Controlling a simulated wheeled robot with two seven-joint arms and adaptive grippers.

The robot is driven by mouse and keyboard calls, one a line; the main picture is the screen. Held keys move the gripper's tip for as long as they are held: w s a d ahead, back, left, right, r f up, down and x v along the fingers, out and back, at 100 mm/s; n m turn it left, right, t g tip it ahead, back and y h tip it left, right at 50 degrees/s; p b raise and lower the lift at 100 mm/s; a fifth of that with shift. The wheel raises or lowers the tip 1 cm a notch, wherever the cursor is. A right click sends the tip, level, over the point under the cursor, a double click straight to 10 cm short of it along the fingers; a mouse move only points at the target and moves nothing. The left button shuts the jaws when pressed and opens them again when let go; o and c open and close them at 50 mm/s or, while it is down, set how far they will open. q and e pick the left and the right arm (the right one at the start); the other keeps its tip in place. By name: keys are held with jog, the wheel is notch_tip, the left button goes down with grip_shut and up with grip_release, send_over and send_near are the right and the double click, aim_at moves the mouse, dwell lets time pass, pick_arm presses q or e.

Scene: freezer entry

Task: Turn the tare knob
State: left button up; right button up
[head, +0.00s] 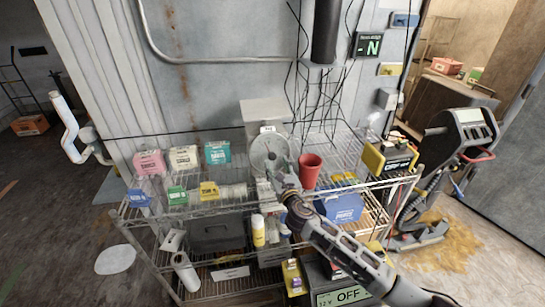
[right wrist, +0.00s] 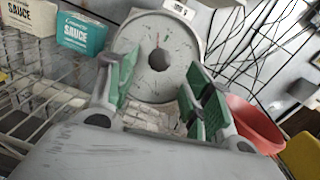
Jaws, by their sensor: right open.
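A grey scale with a round dial (head: 270,152) stands on the top shelf of the wire rack, against the wall. The dial face also shows in the right wrist view (right wrist: 140,62), with a red needle and a dark round knob (right wrist: 159,61) at its middle. I cannot tell if this is the tare knob. My right gripper (head: 279,176) is in front of the scale, just below the dial's middle. Its green-padded fingers (right wrist: 163,92) are open, spread on either side of the dial's lower part, with nothing between them. My left gripper is not in view.
A red cup (head: 310,170) stands close to the right of my gripper. Pink, cream and teal sauce boxes (head: 217,153) stand to the left. Black cables (head: 322,95) hang behind. The wire rack (head: 218,200) holds a blue box (head: 340,208) and bottles lower down.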

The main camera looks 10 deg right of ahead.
aim_at(273, 157)
jog(key=shift+w+a, duration=0.15)
jog(key=shift+w, duration=1.55)
jog(key=shift+w+a, duration=0.1)
jog(key=shift+w, duration=1.6)
jog(key=c, duration=1)
